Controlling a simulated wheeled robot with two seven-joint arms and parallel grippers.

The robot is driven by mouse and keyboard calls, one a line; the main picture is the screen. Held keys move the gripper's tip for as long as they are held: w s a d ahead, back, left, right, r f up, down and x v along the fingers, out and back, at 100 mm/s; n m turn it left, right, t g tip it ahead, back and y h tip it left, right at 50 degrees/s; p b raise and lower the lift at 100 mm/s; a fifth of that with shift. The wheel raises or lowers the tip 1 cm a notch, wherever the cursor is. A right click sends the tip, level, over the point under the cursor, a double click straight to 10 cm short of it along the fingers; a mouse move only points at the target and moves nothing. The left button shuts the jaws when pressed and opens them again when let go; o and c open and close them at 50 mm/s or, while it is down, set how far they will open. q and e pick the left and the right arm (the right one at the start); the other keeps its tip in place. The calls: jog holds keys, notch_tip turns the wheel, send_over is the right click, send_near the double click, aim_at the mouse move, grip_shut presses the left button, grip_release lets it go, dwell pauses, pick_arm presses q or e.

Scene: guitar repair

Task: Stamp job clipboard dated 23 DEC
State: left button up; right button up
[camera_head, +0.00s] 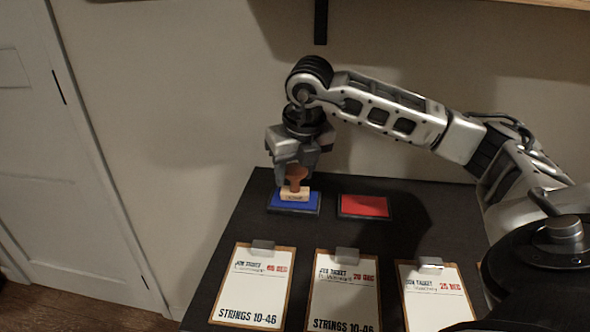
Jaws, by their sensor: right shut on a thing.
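My right gripper (296,174) points down and is shut on the orange-brown handle of a stamp (294,195). The stamp is upright, with its pale wooden block at the blue ink pad (295,209); I cannot tell whether it presses on the pad or hovers just above. Several clipboards lie in a row nearer me: a left one (252,292), a middle one (342,295) and a right one (436,300). Each has a job ticket with a red DEC date. The right one's date looks like 23 or 25; the digits are too small to be sure. My left gripper is out of view.
A red ink pad (364,206) lies to the right of the blue one on the dark table (420,215). My right arm covers the table's right part, where an edge of another clipboard shows. A wall stands behind, and a white door (50,150) at left.

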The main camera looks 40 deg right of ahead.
dwell(0.3)
jog(key=shift+r+p, duration=2.75)
jog(key=shift+r, duration=0.8)
jog(key=shift+f, duration=0.1)
